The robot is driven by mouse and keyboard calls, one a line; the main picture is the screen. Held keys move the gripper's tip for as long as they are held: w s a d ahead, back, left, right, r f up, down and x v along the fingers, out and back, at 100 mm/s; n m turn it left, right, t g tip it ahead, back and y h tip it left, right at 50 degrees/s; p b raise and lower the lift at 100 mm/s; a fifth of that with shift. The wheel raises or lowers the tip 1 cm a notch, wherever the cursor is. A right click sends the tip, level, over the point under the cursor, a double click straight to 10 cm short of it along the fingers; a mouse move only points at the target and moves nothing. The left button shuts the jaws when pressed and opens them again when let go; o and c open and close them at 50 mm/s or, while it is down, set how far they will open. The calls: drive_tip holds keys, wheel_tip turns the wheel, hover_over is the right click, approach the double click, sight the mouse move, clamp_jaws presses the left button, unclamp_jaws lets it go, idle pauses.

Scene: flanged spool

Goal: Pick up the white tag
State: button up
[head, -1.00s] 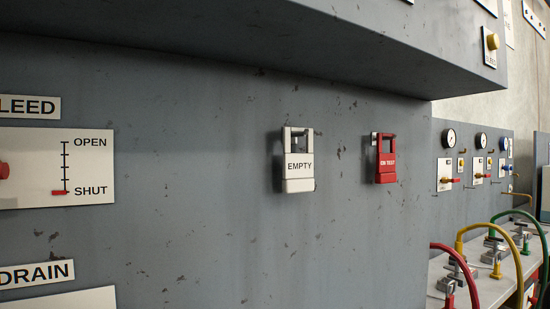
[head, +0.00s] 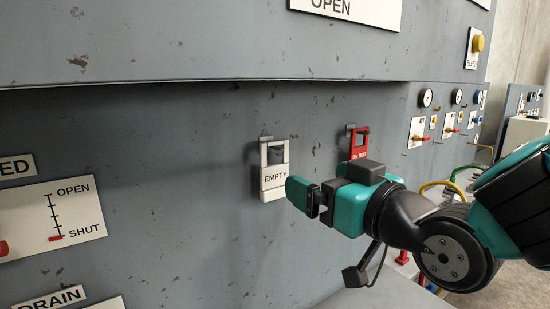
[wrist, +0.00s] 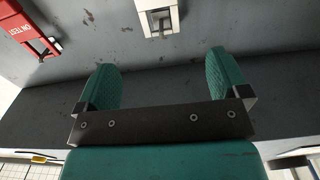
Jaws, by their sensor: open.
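The white tag (head: 274,184), marked EMPTY, hangs upright by its frame-shaped top from a small hook on the grey panel. In the wrist view the white tag (wrist: 160,25) is at the top edge, partly cut off and beyond the fingertips, about midway between them. My gripper (head: 330,190) is just right of the tag in the head view, with one green finger near its lower right edge. In the wrist view my gripper (wrist: 160,65) has its two green fingers wide apart with nothing between them.
A red tag (head: 358,152) hangs to the right, partly hidden behind my gripper; it also shows in the wrist view (wrist: 24,28). An overhanging panel (head: 200,50) juts out above the tags. Gauges (head: 456,97) and hoses are farther right.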

sight(275, 165)
drive_tip(key=p+x, duration=0.2)
drive_tip(key=x, duration=0.2)
drive_tip(key=p+x, duration=0.3)
drive_tip(key=x, duration=0.1)
drive_tip(key=p+x, duration=0.3)
drive_tip(key=x, duration=0.1)
drive_tip(key=shift+w+a+r, duration=0.2)
drive_tip(key=shift+w+r, duration=0.15)
drive_tip(key=shift+r, duration=0.05)
drive_tip(key=shift+w+a+f, duration=0.1)
drive_tip(key=shift+w+f, duration=0.05)
drive_tip(key=shift+w, duration=0.05)
drive_tip(key=c, duration=1)
